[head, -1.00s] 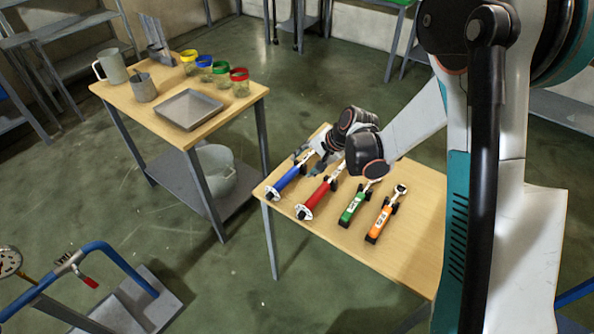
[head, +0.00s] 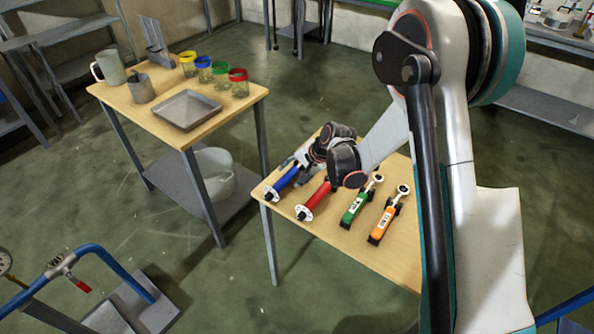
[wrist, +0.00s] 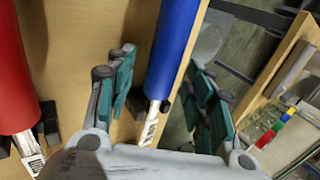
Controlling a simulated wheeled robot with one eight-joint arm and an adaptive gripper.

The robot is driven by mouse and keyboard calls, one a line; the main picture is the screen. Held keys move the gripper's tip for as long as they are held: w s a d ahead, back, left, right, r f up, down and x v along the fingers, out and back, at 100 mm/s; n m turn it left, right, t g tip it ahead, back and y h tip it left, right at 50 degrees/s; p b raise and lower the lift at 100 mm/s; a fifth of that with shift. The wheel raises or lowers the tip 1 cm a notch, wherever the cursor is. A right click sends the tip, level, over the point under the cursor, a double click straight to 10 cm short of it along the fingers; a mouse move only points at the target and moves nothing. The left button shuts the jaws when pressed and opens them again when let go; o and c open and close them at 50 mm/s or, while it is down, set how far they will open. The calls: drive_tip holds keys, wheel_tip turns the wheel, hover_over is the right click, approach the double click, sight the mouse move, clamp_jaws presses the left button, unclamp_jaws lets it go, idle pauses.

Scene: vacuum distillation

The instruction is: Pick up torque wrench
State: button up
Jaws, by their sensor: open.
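Several wrench-like tools lie in a row on a light wooden table in the head view. They have a blue handle (head: 284,181), a red handle (head: 315,200), a green handle (head: 353,208) and an orange handle (head: 382,224). My gripper (head: 300,168) is over the far end of the blue-handled tool and partly hides it. In the wrist view my gripper (wrist: 160,95) is open, with the blue handle (wrist: 176,45) and its metal shaft between the fingers. Contact cannot be told. The red handle (wrist: 16,75) is beside it at left.
The wooden table (head: 395,262) has a bare strip at its front right. A second table (head: 150,105) at left holds a metal tray (head: 188,108), several colour-rimmed jars and metal jugs. A blue-railed cart (head: 110,262) stands front left.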

clamp_jaws()
drive_tip(key=shift+r, duration=0.1)
wheel_tip(320, 180, up, 20)
drive_tip(key=p, duration=0.6)
drive_tip(key=shift+p, duration=0.3)
drive_tip(key=c, duration=0.7)
unclamp_jaws()
clamp_jaws()
